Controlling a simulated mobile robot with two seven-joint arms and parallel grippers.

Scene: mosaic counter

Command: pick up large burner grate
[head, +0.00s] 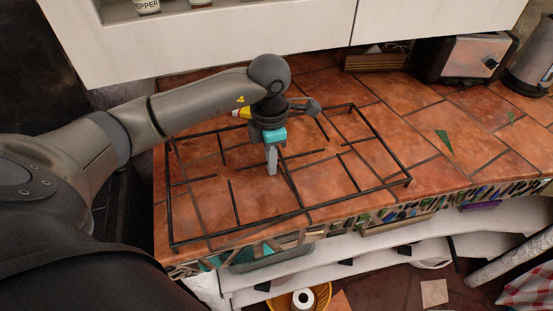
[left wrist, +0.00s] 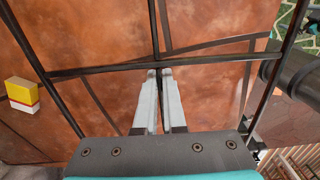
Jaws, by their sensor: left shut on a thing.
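The large burner grate (head: 233,203) is a wide black rectangular frame with thin crossbars. It lies flat over the orange tiled counter, and I cannot tell whether it touches the tiles or hangs just above them. My left gripper (head: 271,168) points down at the middle of the grate, its grey fingers closed on a bar. In the left wrist view the left fingertips (left wrist: 159,75) meet at a crossing of the grate bars (left wrist: 215,60). The gripper hides a little of the grate's middle. My right gripper is not in view.
A small yellow, white and red box (left wrist: 22,95) stands beyond the grate. A toaster (head: 465,58) and a kettle (head: 530,68) stand at the back right. White cabinets (head: 230,35) overhang the back. The counter's right part is mostly clear, with green shards (head: 444,142).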

